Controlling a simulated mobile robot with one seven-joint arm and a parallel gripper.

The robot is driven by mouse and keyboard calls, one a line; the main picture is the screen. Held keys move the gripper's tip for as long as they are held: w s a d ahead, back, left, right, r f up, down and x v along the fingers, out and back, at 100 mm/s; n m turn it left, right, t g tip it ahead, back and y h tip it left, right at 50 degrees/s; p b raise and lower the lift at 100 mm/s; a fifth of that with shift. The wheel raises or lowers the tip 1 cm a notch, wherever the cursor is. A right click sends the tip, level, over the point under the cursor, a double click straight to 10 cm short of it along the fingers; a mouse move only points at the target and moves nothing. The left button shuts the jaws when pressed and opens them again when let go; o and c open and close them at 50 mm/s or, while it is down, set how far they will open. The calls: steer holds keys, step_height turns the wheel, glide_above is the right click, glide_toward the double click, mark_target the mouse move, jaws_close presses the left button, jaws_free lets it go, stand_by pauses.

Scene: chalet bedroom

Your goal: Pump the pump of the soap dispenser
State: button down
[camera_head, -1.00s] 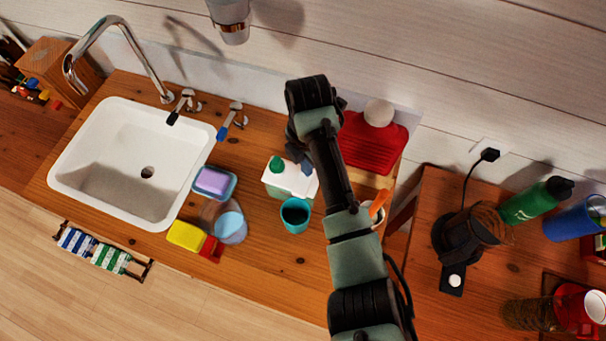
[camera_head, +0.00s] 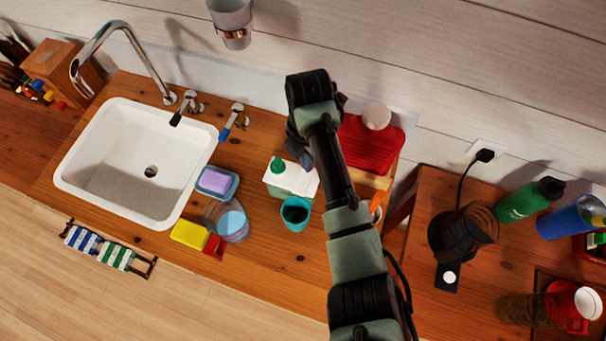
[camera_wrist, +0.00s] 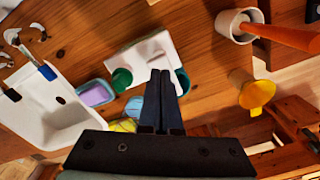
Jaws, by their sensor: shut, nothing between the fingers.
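A white container with a green front (camera_head: 297,183) and a round green cap or pump head (camera_head: 277,165) stands on the wooden counter. I take it for the soap dispenser, though no spout is clear. In the wrist view its white top (camera_wrist: 160,48) lies just beyond my fingertips, and the green head (camera_wrist: 121,79) is left of them. My gripper (camera_head: 305,164) is shut and empty, pointing down over the right back part of the container. Its shut fingers also show in the wrist view (camera_wrist: 160,73). I cannot tell whether the tips touch the white top.
A teal cup (camera_head: 295,212) stands in front of the container. A soap dish (camera_head: 217,182), a clear cup (camera_head: 228,222) and a yellow sponge (camera_head: 189,233) are to the left, near the white sink (camera_head: 85,190). A red object (camera_head: 370,148) stands close behind my arm.

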steer(key=shift+r, duration=0.1)
step_height(320, 180, up, 5)
steer(key=p, duration=0.4)
steer(key=shift+p, duration=0.3)
